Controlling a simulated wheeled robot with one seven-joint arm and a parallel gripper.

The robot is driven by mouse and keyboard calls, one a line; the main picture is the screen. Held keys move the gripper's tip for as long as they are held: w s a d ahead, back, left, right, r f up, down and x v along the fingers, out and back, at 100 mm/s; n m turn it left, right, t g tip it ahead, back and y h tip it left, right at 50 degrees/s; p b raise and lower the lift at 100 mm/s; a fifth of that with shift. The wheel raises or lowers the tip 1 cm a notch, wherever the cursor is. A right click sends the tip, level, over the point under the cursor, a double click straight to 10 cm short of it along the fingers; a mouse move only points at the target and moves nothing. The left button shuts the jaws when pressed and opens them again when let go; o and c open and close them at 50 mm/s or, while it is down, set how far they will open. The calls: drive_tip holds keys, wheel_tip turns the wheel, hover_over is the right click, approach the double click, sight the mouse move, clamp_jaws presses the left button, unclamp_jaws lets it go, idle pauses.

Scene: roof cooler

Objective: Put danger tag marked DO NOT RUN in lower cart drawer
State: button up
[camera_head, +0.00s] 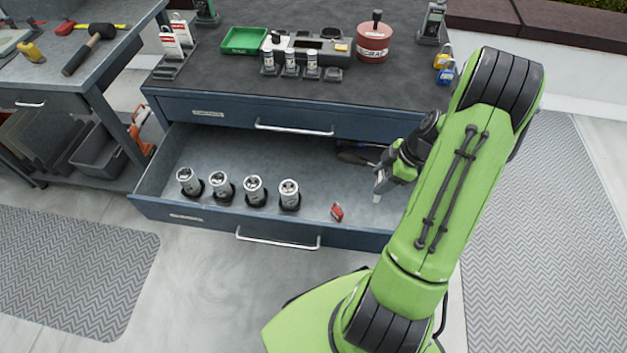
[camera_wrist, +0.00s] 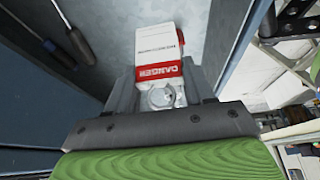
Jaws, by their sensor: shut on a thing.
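My gripper (camera_head: 378,190) is at the right end of the open lower cart drawer (camera_head: 215,152), seen partly behind my arm. In the wrist view my gripper (camera_wrist: 160,98) is shut on a white danger tag (camera_wrist: 158,45) with a red DANGER band. The small print on the tag is too small to read. The drawer's floor and side wall show behind the tag. Two similar red-and-white tags (camera_head: 178,38) stand in a rack at the back left of the cart top.
Several silver cylinders (camera_head: 253,190) stand in the left part of the drawer, and a small red item (camera_head: 337,212) lies right of them. Dark-handled tools (camera_wrist: 45,40) lie near the tag. The upper drawer (camera_head: 290,115) is closed. A green tray (camera_head: 244,40) and red canister (camera_head: 373,42) stand on the cart top.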

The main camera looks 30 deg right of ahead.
wheel_tip(320, 180, down, 10)
drive_tip(key=b, duration=0.3)
drive_tip(key=shift+r, duration=0.1)
drive_tip(key=o, duration=1)
